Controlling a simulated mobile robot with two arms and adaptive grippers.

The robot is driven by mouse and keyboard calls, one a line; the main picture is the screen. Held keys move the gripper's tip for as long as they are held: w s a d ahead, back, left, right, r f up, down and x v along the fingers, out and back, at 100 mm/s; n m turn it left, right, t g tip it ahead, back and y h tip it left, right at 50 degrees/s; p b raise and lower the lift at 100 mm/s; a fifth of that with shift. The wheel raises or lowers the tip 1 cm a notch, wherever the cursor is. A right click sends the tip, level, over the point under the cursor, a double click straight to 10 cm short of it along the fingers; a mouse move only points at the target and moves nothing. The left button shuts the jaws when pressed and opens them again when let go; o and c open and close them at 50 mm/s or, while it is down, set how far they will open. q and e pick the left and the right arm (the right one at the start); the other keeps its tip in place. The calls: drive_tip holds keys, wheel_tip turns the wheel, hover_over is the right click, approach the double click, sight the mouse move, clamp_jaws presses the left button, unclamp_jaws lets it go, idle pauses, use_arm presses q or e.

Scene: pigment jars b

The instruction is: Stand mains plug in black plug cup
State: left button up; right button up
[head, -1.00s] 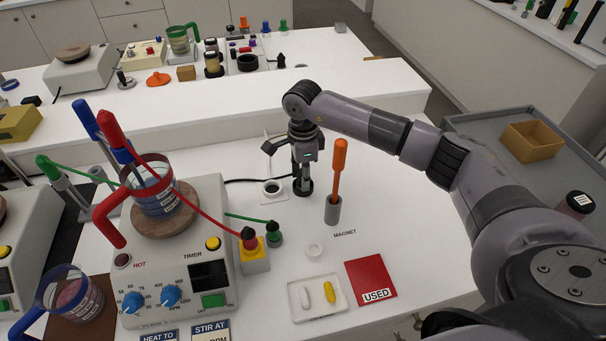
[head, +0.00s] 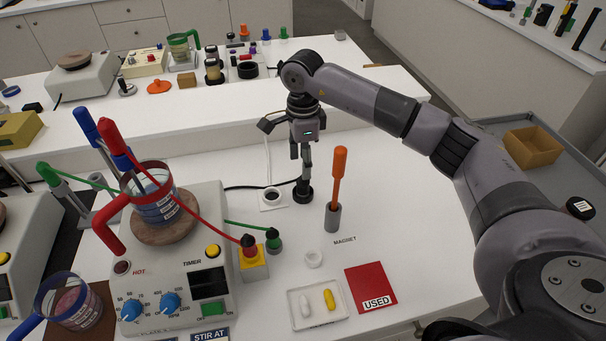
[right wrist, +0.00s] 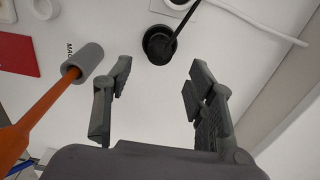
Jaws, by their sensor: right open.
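The black plug cup (head: 302,193) stands on the white bench; it also shows in the right wrist view (right wrist: 151,54). The mains plug (right wrist: 160,43) appears as a dark shape inside the cup's mouth, with its black cord (head: 243,187) running out over the rim to the left in the head view. Its exact tilt is hard to tell. My right gripper (head: 301,165) is open and empty, just above the cup, pointing down. In the right wrist view its fingers (right wrist: 160,78) are spread apart, with the cup beyond them. My left gripper is out of view.
A white socket base (head: 272,199) is left of the cup. An orange-handled magnet rod in a grey holder (head: 333,218) stands close on the right. A hotplate (head: 180,270) with a beaker fills the left. A white tray (head: 318,318) and red USED card (head: 370,285) lie nearer.

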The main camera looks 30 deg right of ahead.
wheel_tip(320, 180, up, 4)
drive_tip(key=shift+r, duration=0.1)
idle(0.5)
